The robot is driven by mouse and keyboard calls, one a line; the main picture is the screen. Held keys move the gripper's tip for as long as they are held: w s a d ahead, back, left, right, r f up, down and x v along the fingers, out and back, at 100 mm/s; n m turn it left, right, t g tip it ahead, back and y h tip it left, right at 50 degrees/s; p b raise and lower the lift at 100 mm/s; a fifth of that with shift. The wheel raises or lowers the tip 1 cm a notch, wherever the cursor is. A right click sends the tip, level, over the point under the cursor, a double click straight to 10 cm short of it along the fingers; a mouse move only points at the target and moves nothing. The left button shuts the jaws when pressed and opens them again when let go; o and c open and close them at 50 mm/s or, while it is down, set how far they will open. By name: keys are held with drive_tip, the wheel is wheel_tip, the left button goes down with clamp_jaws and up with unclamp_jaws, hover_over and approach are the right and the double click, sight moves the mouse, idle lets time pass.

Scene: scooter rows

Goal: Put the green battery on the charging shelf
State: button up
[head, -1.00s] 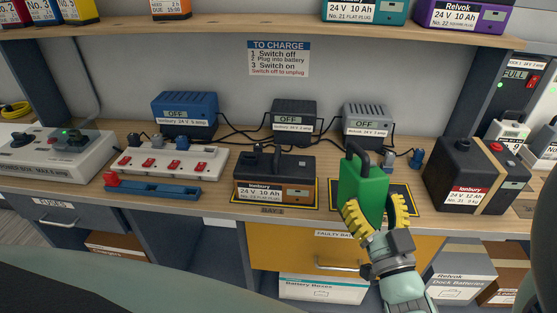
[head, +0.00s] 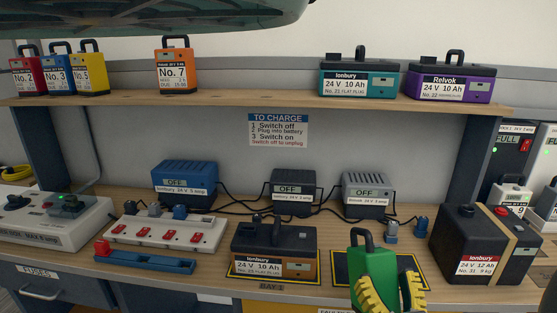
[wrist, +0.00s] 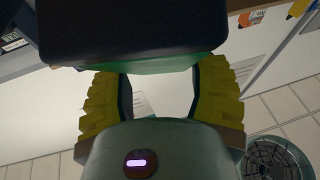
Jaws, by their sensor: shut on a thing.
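The green battery (head: 374,272), with a black handle on top, is upright at the front edge of the bench, low in the head view. My gripper (head: 391,292) is shut on it, with yellow ridged fingers at its sides. The battery hides part of a yellow-edged black mat (head: 408,262); I cannot tell whether it touches the bench. In the wrist view, the battery's green body (wrist: 150,66) lies beyond my fingers, under a dark part. A wooden shelf (head: 250,101) runs above the bench, below it a "TO CHARGE" sign (head: 278,130).
On the shelf stand red, blue and yellow batteries at left, orange No. 7 (head: 176,70), teal (head: 358,78) and purple (head: 450,83). Wide gaps flank the orange one. Chargers (head: 293,192), an orange-black battery (head: 274,250) and a big black battery (head: 470,242) occupy the bench.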

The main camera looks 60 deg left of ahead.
drive_tip(key=w+d+r+m+t+h+p, duration=0.1)
drive_tip(key=r, duration=0.1)
drive_tip(key=w+d+r+m+t+h+p, duration=0.1)
drive_tip(key=w+r+t, duration=0.1)
drive_tip(key=w+d+r+m+t+h+p, duration=0.1)
drive_tip(key=w+r, duration=0.1)
drive_tip(key=shift+w+d+r, duration=0.2)
drive_tip(key=shift+r, duration=0.1)
clamp_jaws()
drive_tip(key=w+d+r+m+t+h+p, duration=0.4)
drive_tip(key=w+d+r+m+h+p, duration=0.15)
drive_tip(key=d+r+h, duration=0.35)
drive_tip(key=w+d+r+m+t+h+p, duration=0.3)
drive_tip(key=w+d+r+m+h+p, duration=0.25)
drive_tip(key=d, duration=0.55)
wheel_tip(320, 180, up, 30)
drive_tip(key=s+n+h+p, duration=0.1)
drive_tip(key=s+p, duration=0.1)
drive_tip(key=p, duration=3.5)
drive_tip(key=shift+s+f+p, duration=0.15)
drive_tip(key=shift+s+p, duration=0.05)
drive_tip(key=shift+p, duration=0.15)
drive_tip(key=shift+n+h, duration=0.25)
drive_tip(key=shift+n, duration=0.05)
